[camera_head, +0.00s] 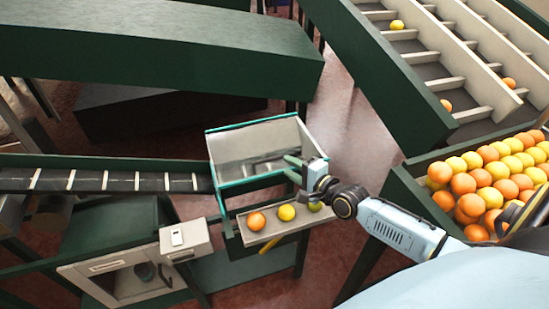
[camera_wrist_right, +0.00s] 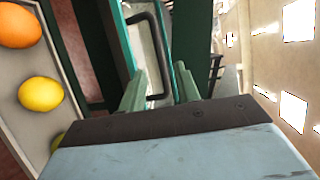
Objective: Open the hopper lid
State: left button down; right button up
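The hopper (camera_head: 215,160) is a pale box with teal-green edges in the middle of the head view. I cannot tell there whether a clear lid covers its top. My right gripper (camera_head: 291,169) is at its right front corner. In the right wrist view, a black bar handle (camera_wrist_right: 152,42) stands on a pale, teal-edged panel, likely the lid. The two green fingers of my right gripper (camera_wrist_right: 161,90) are apart, with the handle's lower end between them; contact is not clear. My left gripper is not in view.
A narrow tray (camera_head: 265,237) with an orange, a yellow fruit and a greenish fruit lies just below the hopper. A conveyor (camera_head: 110,181) runs in from the left. A bin (camera_head: 405,183) full of fruit and slatted chutes (camera_head: 440,60) stand right.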

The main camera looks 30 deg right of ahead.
aim_at(276, 159)
jog(key=x, duration=0.7)
jog(key=shift+w+f+b, duration=0.1)
jog(key=shift+w+b, duration=0.15)
jog(key=shift+b, duration=0.1)
jog(key=shift+c, duration=0.3)
grip_shut()
